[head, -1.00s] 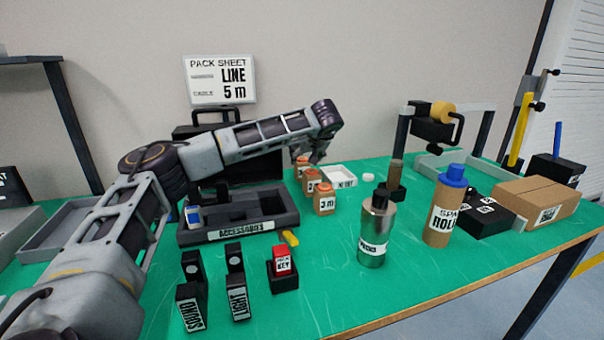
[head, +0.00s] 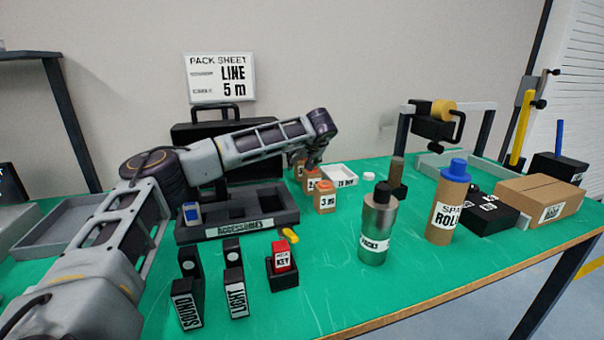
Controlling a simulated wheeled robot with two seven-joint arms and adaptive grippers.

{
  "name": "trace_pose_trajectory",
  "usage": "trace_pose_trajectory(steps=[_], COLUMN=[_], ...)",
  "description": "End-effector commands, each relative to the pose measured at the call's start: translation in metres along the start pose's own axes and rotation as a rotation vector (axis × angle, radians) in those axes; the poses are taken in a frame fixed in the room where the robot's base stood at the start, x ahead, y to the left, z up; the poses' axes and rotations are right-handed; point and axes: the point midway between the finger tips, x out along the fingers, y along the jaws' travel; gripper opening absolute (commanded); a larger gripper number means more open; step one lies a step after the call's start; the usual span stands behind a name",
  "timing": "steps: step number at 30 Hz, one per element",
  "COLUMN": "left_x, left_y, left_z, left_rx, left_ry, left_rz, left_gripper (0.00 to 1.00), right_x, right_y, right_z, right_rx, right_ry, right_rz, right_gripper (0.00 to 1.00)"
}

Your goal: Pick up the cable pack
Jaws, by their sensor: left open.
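Three small brown cable packs with orange tops stand in a row on the green table in the head view. The front one (head: 325,199) reads 3 m, the middle one (head: 312,183) seems to read 2, and the rear one (head: 299,171) is partly hidden and seems to read 5. My left gripper (head: 315,160) is open and points down just above and behind the middle pack, close to the rear one. I cannot tell whether it touches a pack. The pack sheet (head: 219,77) on the wall side reads LINE 5 m. My right gripper is out of view.
A white tray (head: 340,182) lies just right of the packs. The dark accessories tray (head: 282,221) is to their left, with a black case (head: 190,137) behind it. A steel bottle (head: 376,240) and a brown roll (head: 446,218) stand at the front right.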

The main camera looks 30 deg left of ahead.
Motion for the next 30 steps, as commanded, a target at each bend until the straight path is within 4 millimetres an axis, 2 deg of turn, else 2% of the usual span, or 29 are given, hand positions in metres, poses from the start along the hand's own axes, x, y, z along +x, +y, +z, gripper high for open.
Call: trace_pose_trajectory(steps=[6, 20, 30], left_x=[0.0101, 0.0099, 0.0099], left_y=[0.0002, 0.0003, 0.0003], left_z=[0.0, -0.0004, -0.0004], left_rx=[-0.001, 0.0, 0.0], left_ry=[0.0, 0.001, 0.001], left_rz=[0.001, 0.001, 0.001], left_gripper=[0.7, 0.68, 0.25], right_x=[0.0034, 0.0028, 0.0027], right_y=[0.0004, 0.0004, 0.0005], right_z=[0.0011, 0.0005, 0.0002], right_rx=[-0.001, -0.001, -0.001], right_ry=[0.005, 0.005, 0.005], right_rz=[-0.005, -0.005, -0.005], right_gripper=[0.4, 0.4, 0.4])
